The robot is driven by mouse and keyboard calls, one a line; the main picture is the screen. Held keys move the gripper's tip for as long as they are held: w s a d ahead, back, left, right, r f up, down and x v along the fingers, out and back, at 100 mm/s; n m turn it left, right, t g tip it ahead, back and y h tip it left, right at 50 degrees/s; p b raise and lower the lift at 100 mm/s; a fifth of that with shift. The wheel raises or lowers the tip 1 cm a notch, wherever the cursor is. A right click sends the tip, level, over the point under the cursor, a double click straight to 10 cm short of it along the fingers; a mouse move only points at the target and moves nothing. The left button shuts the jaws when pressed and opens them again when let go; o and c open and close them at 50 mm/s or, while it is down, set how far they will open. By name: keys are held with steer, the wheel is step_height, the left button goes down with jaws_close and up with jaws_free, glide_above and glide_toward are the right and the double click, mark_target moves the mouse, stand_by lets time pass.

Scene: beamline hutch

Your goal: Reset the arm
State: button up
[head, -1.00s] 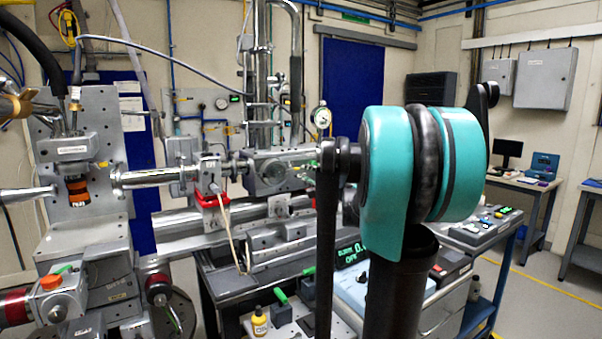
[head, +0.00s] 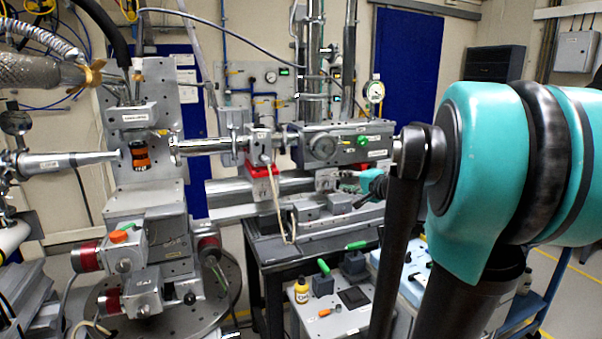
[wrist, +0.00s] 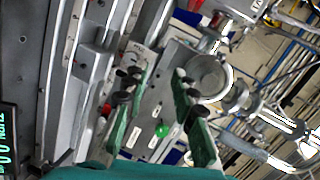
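My gripper (wrist: 165,108) shows in the wrist view with its two green-padded fingers spread apart. Nothing is between them; they are open and empty. Behind the fingers are grey metal beamline parts, including a round fitting (wrist: 208,76) and a green knob (wrist: 162,131). In the head view my teal and black arm fills the right side, close to the camera. A small teal and black part beyond it, near the beam pipe, looks like my arm's far end; its fingers cannot be made out there.
The grey sample stage (head: 147,235) with an orange and black piece (head: 139,156) stands at left. The beam pipe and optics box (head: 340,146) run across the middle. A blue door (head: 408,70) is behind.

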steer(key=s+a+f+n+g+h, duration=0.1)
steer(key=s+a+f+n+g, duration=0.2)
steer(key=s+f, duration=0.5)
steer(key=s+a+f+n+g+h, duration=0.1)
steer(key=s+a+f+n+g, duration=0.25)
steer(key=s+f, duration=0.5)
steer(key=s+d+f+n+g+h, duration=0.3)
steer(key=s+d+f+n+h, duration=0.1)
steer(key=s+f, duration=0.7)
steer(key=shift+s+d+f+h, duration=0.25)
steer(key=shift+d+f+h, duration=0.25)
steer(key=shift+d+f, duration=0.35)
steer(key=shift+c, duration=0.4)
